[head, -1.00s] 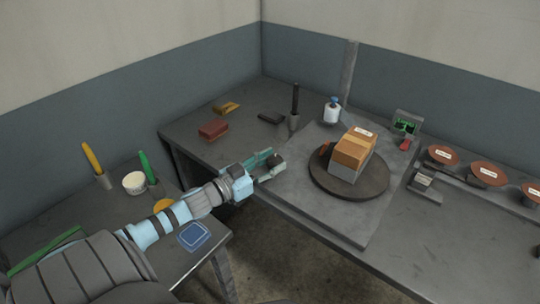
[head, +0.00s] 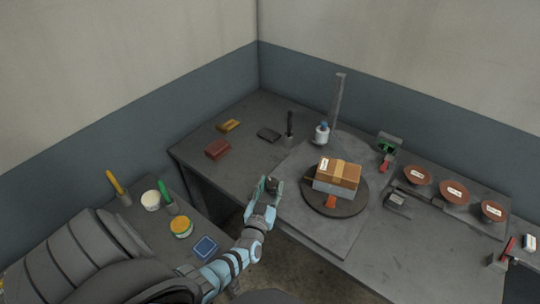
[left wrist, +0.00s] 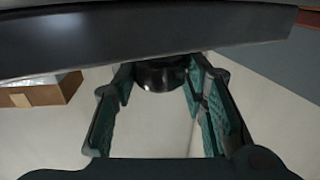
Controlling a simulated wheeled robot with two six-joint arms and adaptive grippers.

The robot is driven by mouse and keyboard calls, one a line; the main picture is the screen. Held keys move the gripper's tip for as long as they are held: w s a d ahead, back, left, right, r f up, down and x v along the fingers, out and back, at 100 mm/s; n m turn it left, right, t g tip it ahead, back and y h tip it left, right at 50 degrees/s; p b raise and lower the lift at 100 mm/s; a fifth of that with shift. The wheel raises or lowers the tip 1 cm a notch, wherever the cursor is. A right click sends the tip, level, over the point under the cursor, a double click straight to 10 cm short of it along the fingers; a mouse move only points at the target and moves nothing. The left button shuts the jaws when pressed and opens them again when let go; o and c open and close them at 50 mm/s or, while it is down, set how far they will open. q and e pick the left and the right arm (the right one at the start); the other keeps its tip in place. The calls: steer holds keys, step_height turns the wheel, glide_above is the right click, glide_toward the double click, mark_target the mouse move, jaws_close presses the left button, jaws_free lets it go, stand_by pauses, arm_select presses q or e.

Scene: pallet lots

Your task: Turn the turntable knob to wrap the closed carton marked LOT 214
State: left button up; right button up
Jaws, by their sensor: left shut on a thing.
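The carton (head: 337,176) is brown with a tan strip and a pale grey lower band. It is closed and sits on the round dark turntable (head: 350,206); its white label is too small to read. An orange piece (head: 331,202) shows at the turntable's near side. The dark knob (head: 273,184) is left of the turntable, at the base plate's edge. My left gripper (head: 267,186) is shut on the knob, with a finger on each side. In the left wrist view the black round knob (left wrist: 160,74) lies between the fingers. My right gripper is out of view.
A post (head: 337,105) and a white cylinder with a blue top (head: 321,134) stand behind the carton. A small device with a green display (head: 388,143) and several brown discs (head: 453,191) are to the right. A lower side table (head: 150,222) holds small items.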

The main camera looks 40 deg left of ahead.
arm_select(q)
steer(key=shift+w+r, duration=0.1)
steer(key=shift+r, duration=0.05)
steer(key=o, duration=1.2)
steer(key=v, duration=1.2)
steer(key=shift+d, duration=0.1)
